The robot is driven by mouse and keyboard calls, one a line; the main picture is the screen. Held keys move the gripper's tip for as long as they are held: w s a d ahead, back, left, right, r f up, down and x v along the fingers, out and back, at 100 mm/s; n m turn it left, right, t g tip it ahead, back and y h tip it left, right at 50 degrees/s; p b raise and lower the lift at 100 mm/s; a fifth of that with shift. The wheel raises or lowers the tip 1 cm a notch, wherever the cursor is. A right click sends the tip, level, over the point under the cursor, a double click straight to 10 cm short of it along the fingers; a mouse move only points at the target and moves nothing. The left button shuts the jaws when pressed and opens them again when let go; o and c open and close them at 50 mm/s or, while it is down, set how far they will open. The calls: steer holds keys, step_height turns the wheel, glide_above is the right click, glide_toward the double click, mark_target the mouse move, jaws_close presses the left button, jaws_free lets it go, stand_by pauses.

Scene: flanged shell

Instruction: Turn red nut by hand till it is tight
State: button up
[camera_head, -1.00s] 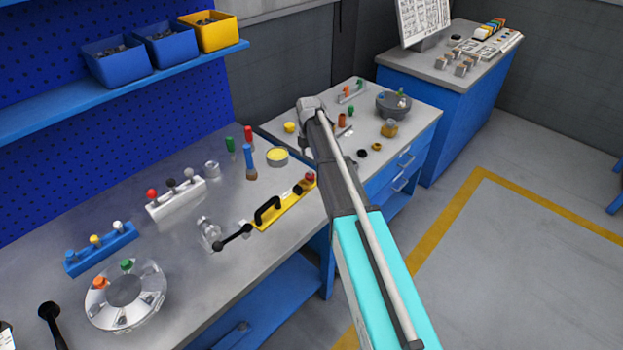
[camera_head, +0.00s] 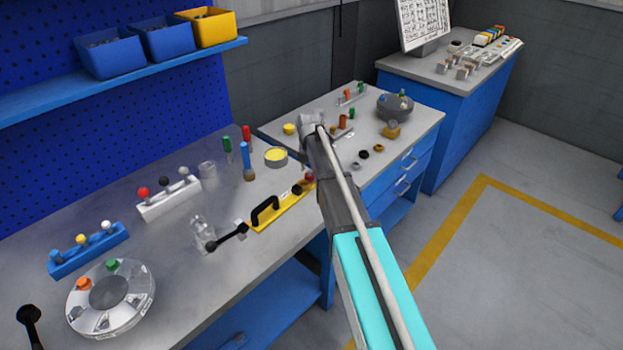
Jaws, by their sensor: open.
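A round silver flanged shell (camera_head: 138,308) with a dark grey centre sits at the front left of the near workbench. An orange nut-like piece (camera_head: 84,284) and a green one (camera_head: 112,265) stand on its rim. I see no plainly red nut on it. A second round grey piece (camera_head: 394,111), also with small coloured pieces on it, stands on the farther bench. My arm reaches up from the bottom right, and its grey joint is near the gap between the benches. My gripper is not visible; it may be hidden behind the arm.
A yellow fixture (camera_head: 268,222) with a black handle lies mid-bench. A white rack (camera_head: 169,201) and a blue rack (camera_head: 88,255) hold coloured knobs. Upright red, green and blue-handled items stand behind. Open floor (camera_head: 520,270) lies to the right.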

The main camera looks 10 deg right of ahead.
steer(key=shift+f+b, duration=0.3)
steer(key=shift+f, duration=0.2)
steer(key=c, duration=1.2)
steer(key=shift+o, duration=0.2)
steer(key=shift+m, duration=2.4)
